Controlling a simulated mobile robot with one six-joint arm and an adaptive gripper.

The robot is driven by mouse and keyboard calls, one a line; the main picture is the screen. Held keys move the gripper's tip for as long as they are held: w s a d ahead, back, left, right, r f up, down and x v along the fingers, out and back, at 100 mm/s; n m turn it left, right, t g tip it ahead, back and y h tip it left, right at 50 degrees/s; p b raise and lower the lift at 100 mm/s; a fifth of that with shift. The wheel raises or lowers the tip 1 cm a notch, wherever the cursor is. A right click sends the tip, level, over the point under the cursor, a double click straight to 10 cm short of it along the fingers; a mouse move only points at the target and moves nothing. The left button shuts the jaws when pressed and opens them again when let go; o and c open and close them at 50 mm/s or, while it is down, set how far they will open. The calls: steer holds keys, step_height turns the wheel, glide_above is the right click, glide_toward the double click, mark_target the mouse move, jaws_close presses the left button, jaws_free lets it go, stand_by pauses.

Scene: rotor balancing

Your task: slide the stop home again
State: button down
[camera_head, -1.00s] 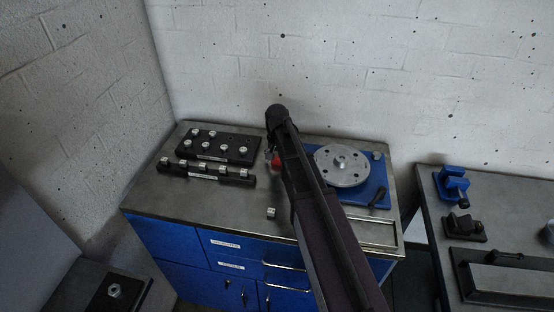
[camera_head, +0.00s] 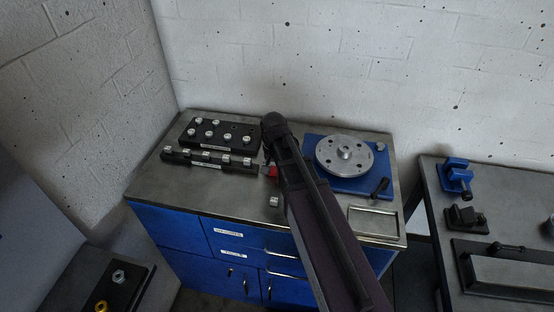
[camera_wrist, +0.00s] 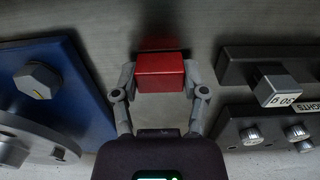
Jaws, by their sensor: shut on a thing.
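My gripper (camera_wrist: 160,82) is shut on a red block (camera_wrist: 160,72), one finger on each side of it. In the head view the red block (camera_head: 272,171) shows only in part beside my arm, which hides the gripper's fingers. It is between the blue base plate (camera_head: 319,181) and the black racks. No other part here shows clearly as the stop, and I cannot tell for sure that the red block is it. Whether the block touches the bench is unclear. A grey rotor disc (camera_head: 345,157) lies on the blue plate, with a dark lever (camera_head: 380,187) at its front right.
A black rack (camera_head: 220,133) with several metal weights and a longer black bar (camera_head: 208,162) are left on the bench. A small metal piece (camera_head: 274,202) lies near the bench front. An empty framed recess (camera_head: 373,222) is front right. Another bench (camera_head: 437,200) stands right.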

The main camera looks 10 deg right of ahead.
steer(key=shift+s, duration=0.25)
steer(key=shift+c, duration=0.6)
jaws_free()
steer(key=shift+a, duration=0.1)
steer(key=shift+w, duration=0.1)
steer(key=w+d, duration=0.1)
steer(key=w, duration=0.2)
steer(key=w+d, duration=0.2)
steer(key=w, duration=0.2)
steer(key=w+d, duration=0.1)
steer(key=w, duration=0.2)
steer(key=shift+w+d, duration=0.15)
steer(key=shift+w, duration=0.1)
steer(key=shift+s+r+p, duration=0.2)
steer(key=shift+r+p, duration=0.4)
steer(key=shift+p, duration=0.1)
step_height(320, 180, up, 13)
steer(key=p, duration=1.2)
steer(key=shift+f, duration=0.2)
steer(key=shift+s, duration=0.2)
steer(key=s+f+n+b, duration=0.1)
steer(key=s+n, duration=0.1)
steer(key=s, duration=0.8)
steer(key=s+d+f+n+b, duration=0.1)
steer(key=s+f+n, duration=0.1)
steer(key=s, duration=0.8)
steer(key=shift+s+b, duration=0.3)
steer(key=shift+s, duration=0.1)
